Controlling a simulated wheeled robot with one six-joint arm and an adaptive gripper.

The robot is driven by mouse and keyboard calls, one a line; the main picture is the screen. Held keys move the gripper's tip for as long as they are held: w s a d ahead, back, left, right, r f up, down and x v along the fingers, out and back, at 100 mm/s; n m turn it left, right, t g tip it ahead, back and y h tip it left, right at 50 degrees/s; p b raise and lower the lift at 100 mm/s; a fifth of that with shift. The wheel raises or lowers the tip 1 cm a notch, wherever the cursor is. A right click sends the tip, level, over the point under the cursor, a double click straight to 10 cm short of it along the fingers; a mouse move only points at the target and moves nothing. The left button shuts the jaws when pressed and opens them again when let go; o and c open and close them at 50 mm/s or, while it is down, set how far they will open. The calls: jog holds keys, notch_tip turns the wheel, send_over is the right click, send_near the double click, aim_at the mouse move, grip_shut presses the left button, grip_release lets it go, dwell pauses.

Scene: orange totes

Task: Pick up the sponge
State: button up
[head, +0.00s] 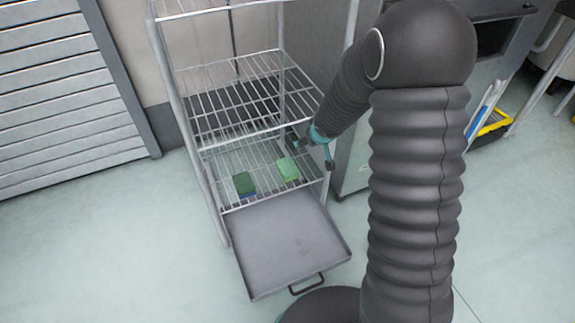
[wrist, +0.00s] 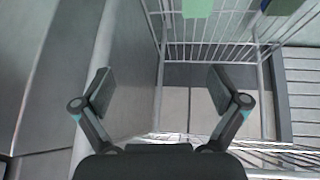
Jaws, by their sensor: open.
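Two sponge-like blocks lie on a wire shelf of the metal rack. One is light green (head: 288,169), on the right; the other is dark green with a blue lower part (head: 244,184), on the left. In the wrist view the light green block (wrist: 197,8) is at the top edge, partly cut off, and the dark one (wrist: 283,6) is at the top right, also cut off. My gripper (head: 312,154) is at the right side of the rack, near the light green block and apart from it. In the wrist view my gripper (wrist: 158,90) is open and empty.
The wire rack (head: 222,206) has shelves above and rack posts at its corners. A grey tray (head: 290,235) with a black handle sticks out below the sponges' shelf. A grey cabinet stands close on the right. A louvred panel (head: 65,100) is on the left; floor there is clear.

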jog(key=n+y, duration=0.1)
jog(key=y, duration=0.1)
send_near(287, 166)
jog(key=w+f+b, duration=0.1)
jog(key=w+f, duration=0.1)
jog(key=f, duration=0.1)
jog(key=shift+w+g+b, duration=0.15)
jog(key=shift+g+b, duration=0.2)
jog(key=shift+g, duration=0.05)
jog(key=shift+a+b+x, duration=0.15)
jog(key=shift+b+x, duration=0.2)
jog(key=shift+x, duration=1.2)
jog(key=shift+a+b+x, duration=0.15)
jog(key=shift+b+x, duration=0.2)
jog(key=shift+x, duration=1.25)
jog(key=shift+r, duration=0.1)
jog(key=c, duration=0.9)
jog(key=shift+o, duration=0.2)
jog(key=shift+r, duration=0.1)
